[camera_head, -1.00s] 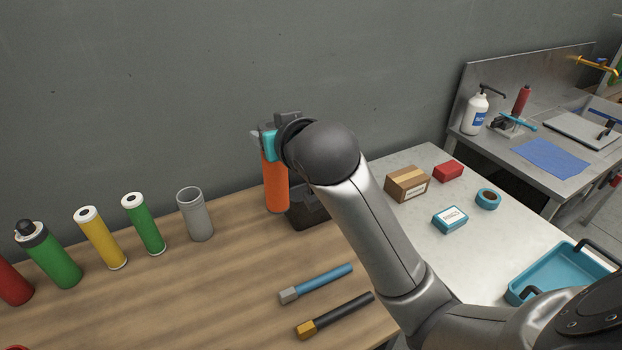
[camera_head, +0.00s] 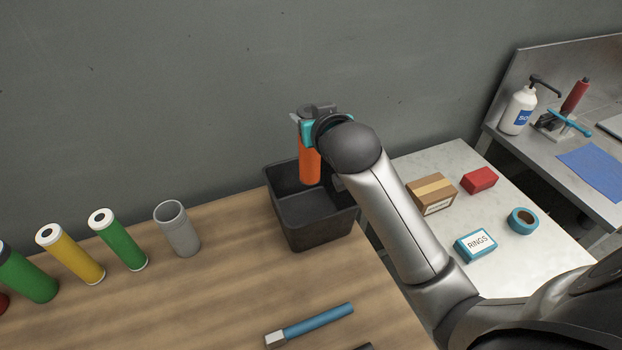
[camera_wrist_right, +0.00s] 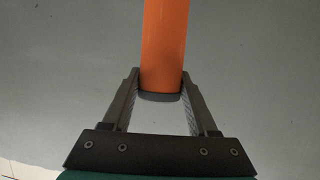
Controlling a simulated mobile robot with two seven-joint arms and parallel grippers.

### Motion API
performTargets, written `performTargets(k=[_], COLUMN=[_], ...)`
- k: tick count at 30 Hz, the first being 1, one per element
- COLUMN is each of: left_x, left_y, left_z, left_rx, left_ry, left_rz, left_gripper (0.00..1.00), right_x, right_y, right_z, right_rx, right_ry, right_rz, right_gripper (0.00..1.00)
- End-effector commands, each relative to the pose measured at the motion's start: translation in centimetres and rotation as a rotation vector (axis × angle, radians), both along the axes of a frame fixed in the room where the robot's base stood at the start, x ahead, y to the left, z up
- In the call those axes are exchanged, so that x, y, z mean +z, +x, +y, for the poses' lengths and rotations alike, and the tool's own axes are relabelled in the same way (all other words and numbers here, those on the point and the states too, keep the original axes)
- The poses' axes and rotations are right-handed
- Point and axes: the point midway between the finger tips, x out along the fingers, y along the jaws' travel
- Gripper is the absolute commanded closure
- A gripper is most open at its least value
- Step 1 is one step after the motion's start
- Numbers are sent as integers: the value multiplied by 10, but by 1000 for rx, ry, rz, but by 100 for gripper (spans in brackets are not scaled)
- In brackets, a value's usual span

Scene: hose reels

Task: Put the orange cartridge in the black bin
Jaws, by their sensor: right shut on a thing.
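The orange cartridge (camera_head: 310,167) hangs upright from my right gripper (camera_head: 307,115) in the head view. In the right wrist view the orange cartridge (camera_wrist_right: 164,45) sits between the two fingers of the right gripper (camera_wrist_right: 162,95), which are shut on its dark end. The black bin (camera_head: 318,234) stands on the wooden table near its right end, by the wall. The cartridge's lower end shows in front of the bin's back part, over the opening; I cannot tell its exact height. My left gripper is not in view.
A grey open cylinder (camera_head: 177,229), green cartridge (camera_head: 118,240) and yellow cartridge (camera_head: 70,254) stand left of the bin. A blue-handled tool (camera_head: 312,325) lies in front. A cardboard box (camera_head: 432,194) and other items sit on the pale table (camera_head: 450,165) at right.

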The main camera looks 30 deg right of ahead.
Motion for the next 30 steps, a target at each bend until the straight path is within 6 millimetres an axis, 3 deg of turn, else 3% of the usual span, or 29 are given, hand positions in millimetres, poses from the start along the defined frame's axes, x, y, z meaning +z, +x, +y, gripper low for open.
performTargets(k=[3, 9, 16, 24, 30], left_x=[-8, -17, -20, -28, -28], left_y=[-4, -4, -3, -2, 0], left_z=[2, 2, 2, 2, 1], left_rx=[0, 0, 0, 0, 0], left_ry=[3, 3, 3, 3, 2], left_rz=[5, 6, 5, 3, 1], left_gripper=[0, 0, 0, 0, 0], right_x=[-37, -82, -103, -139, -141], right_y=[-1, 0, 0, 0, 0], right_z=[0, 0, 0, 0, 0], right_rx=[0, -1, 0, 0, 0], right_ry=[0, -1, 0, -1, -1], right_rz=[5, 2, -1, -2, -3], right_gripper=[100, 100, 100, 100, 100])
